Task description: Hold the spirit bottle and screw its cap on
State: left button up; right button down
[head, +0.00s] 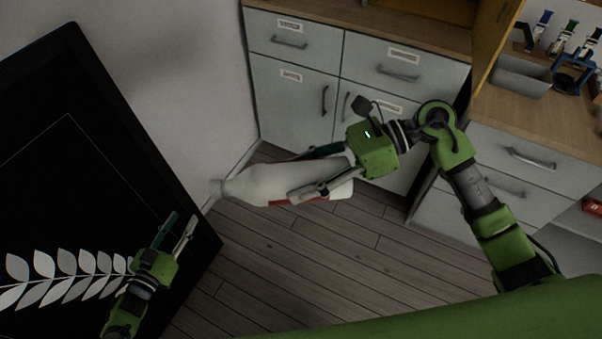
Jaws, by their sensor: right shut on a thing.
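The spirit bottle (262,184) is a whitish bottle lying roughly level in the air, its neck toward the left and its base toward the right. A little red shows along its lower edge. My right gripper (298,176) is shut around its body near the base. The neck end (217,188) is narrow and pale; I cannot tell whether a cap is on it. My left gripper (181,229) is at the lower left, below and left of the neck, apart from the bottle. Its two fingers are spread and nothing shows between them. No separate cap is in view.
A black panel with a white leaf pattern (95,140) stands at the left, behind my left gripper. Grey drawers and cupboards (290,85) line the back. A wooden counter (505,110) at the right holds a grey bin (522,77) and small bottles. Wooden floor (300,240) lies below.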

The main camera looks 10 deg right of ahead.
pick_arm(q)
jog(key=d+r+m+g+h, duration=0.25)
jog(key=r+m+h, duration=0.2)
jog(key=r, duration=0.55)
jog(key=d+r+m+g+h, duration=0.1)
jog(key=d+r+m+h, duration=0.2)
jog(key=r+h, duration=0.55)
jog(key=s+d+r+m+g+y, duration=0.1)
jog(key=s+r+m+g, duration=0.6)
jog(key=g, duration=0.5)
notch_tip(320, 180, up, 4)
jog(key=shift+s+d+f+m, duration=0.25)
jog(key=shift+s+d+m, duration=0.1)
jog(key=shift+s, duration=0.9)
jog(key=shift+d, duration=0.1)
jog(key=d, duration=0.8)
jog(key=shift+a, duration=0.1)
